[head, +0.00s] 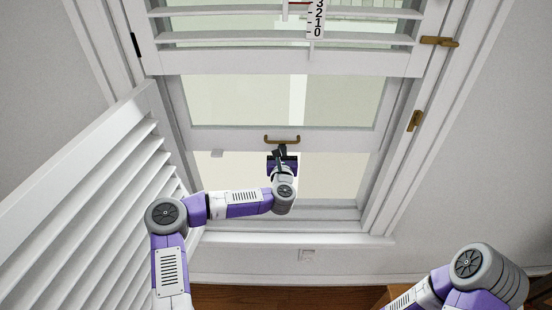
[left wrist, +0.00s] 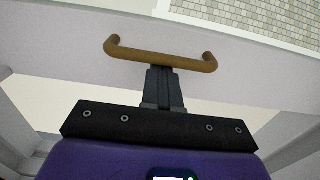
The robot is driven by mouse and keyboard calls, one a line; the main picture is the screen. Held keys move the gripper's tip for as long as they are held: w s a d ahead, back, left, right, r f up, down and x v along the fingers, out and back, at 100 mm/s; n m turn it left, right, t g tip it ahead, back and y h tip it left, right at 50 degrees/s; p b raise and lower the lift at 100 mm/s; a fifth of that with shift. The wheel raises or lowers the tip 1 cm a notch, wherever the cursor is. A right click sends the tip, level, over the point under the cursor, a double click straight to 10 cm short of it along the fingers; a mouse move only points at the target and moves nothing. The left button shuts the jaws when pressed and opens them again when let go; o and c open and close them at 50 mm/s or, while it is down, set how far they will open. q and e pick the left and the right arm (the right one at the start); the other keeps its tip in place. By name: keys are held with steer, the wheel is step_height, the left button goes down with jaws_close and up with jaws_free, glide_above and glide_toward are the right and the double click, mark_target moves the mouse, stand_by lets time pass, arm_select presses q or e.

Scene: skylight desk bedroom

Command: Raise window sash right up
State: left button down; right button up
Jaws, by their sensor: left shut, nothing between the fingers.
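The window sash (head: 225,138) is a white framed pane; its bottom rail carries a brass handle (head: 282,139). Below the rail is a gap, so the sash stands partly raised. My left gripper (head: 279,149) is shut and empty, with its fingertips just under the middle of the handle. In the left wrist view the handle (left wrist: 160,57) spans above the closed fingers (left wrist: 163,85), which reach its lower edge; whether they touch it I cannot tell. Part of my right arm shows at the lower right of the head view, but its gripper is out of view.
A white louvred shutter (head: 95,200) stands open at the left. Another louvred panel (head: 290,60) covers the upper window, with a numbered scale (head: 316,18) by it. Brass latches (head: 415,121) sit on the right frame. The sill (head: 250,238) runs below the opening.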

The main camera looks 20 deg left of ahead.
arm_select(q)
steer(key=shift+r, duration=0.1)
steer(key=shift+f+b, duration=0.6)
steer(key=shift+b, duration=0.2)
steer(key=v, duration=0.9)
steer(key=shift+b, duration=0.4)
